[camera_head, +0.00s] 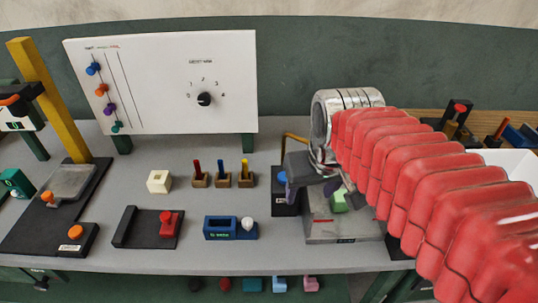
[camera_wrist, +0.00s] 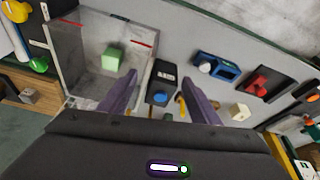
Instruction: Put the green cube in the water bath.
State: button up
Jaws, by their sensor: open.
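The green cube (camera_wrist: 112,58) is inside the grey see-through tank with red level marks (camera_wrist: 70,75), which looks like the water bath. In the head view my gripper (camera_head: 312,190) is at the bath's left side, partly hidden.
A black box with a blue button (camera_wrist: 159,98) stands beside the bath. A blue holder (camera_head: 222,228), a red-handled black press (camera_head: 150,228), a cream block (camera_head: 159,181) and several coloured pegs stand further left. A white panel (camera_head: 160,80) stands behind. Bare grey table lies between them.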

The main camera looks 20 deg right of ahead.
jog(key=s+a+n+t, duration=0.1)
jog(key=s+a, duration=0.3)
jog(key=shift+s+a+f+t+y, duration=0.2)
jog(key=shift+s+f+t+y, duration=0.1)
jog(key=shift+s+f+t, duration=0.15)
jog(key=shift+c, duration=0.6)
